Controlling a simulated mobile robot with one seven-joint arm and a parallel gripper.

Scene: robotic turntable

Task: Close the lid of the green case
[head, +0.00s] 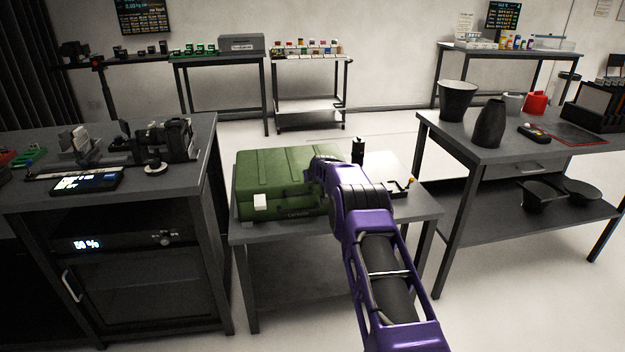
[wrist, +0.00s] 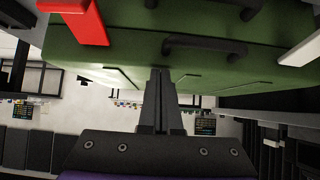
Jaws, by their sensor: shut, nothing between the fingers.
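The green case (head: 275,178) sits on the low grey table in the middle of the head view. Its ribbed lid lies over the body; I cannot tell whether it is fully flush. A white latch (head: 260,201) shows on its front. In the wrist view the case (wrist: 120,55) fills the top, with a dark handle (wrist: 205,45), a red latch (wrist: 85,20) and a white latch (wrist: 300,50). My gripper (wrist: 160,72) is shut and empty, its tips at or very near the lid's edge; contact is unclear. In the head view my arm hides the case's right end.
The low table (head: 420,208) has a small black item (head: 358,150) and a dark bracket-like piece (head: 398,188) right of the case. A cabinet (head: 130,260) stands close at left. A table with dark vases (head: 489,125) stands at right.

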